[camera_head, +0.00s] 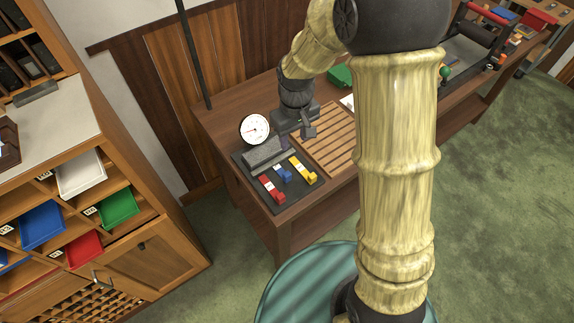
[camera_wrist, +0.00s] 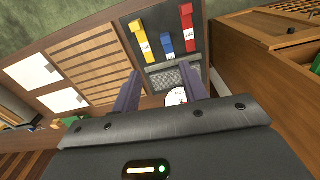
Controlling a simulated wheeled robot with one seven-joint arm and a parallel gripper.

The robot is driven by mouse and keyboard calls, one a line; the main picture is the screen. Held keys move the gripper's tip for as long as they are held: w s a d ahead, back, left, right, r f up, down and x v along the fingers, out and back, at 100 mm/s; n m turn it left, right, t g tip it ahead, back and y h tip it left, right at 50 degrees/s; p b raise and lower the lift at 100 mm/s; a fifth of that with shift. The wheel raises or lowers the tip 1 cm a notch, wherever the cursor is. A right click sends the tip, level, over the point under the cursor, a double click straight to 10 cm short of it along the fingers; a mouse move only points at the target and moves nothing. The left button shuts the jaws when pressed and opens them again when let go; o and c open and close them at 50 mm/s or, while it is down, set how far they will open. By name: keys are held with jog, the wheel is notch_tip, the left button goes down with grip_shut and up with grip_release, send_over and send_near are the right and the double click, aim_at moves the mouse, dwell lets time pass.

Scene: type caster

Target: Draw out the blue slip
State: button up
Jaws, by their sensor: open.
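The blue slip (camera_head: 284,173) is a short blue piece with a white label, lying on a dark tray (camera_head: 298,201) between a longer red one (camera_head: 271,189) and a longer yellow one (camera_head: 303,171). In the wrist view the blue slip (camera_wrist: 167,43) shows beyond my fingertips, between yellow (camera_wrist: 139,42) and red (camera_wrist: 187,28). A grey speckled block (camera_head: 264,153) lies along the tray's back edge. My gripper (camera_head: 295,137) is above that back part of the tray. In the wrist view its fingers (camera_wrist: 161,70) are spread with nothing held between them. It appears apart from the blue slip.
A round white dial (camera_head: 255,129) stands behind the tray, close to my gripper. A slatted wooden board (camera_head: 332,143) lies to the right on the wooden bench (camera_head: 235,107). A cabinet with coloured bins (camera_head: 119,208) stands at the left. The space above the slips looks clear.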

aim_at(287, 174)
jog(key=shift+w+a+f+n, duration=0.1)
jog(key=shift+w+a+n, duration=0.1)
jog(key=shift+a, duration=0.25)
jog(key=shift+w+a+f+n, duration=0.1)
jog(key=shift+w+a+n, duration=0.1)
jog(key=shift+a, duration=0.25)
notch_tip(287, 174, down, 17)
jog(key=p, duration=0.3)
jog(key=shift+d+r, duration=0.1)
jog(key=shift+r, duration=0.1)
jog(key=shift+f, duration=0.35)
jog(key=shift+c, duration=0.2)
grip_shut()
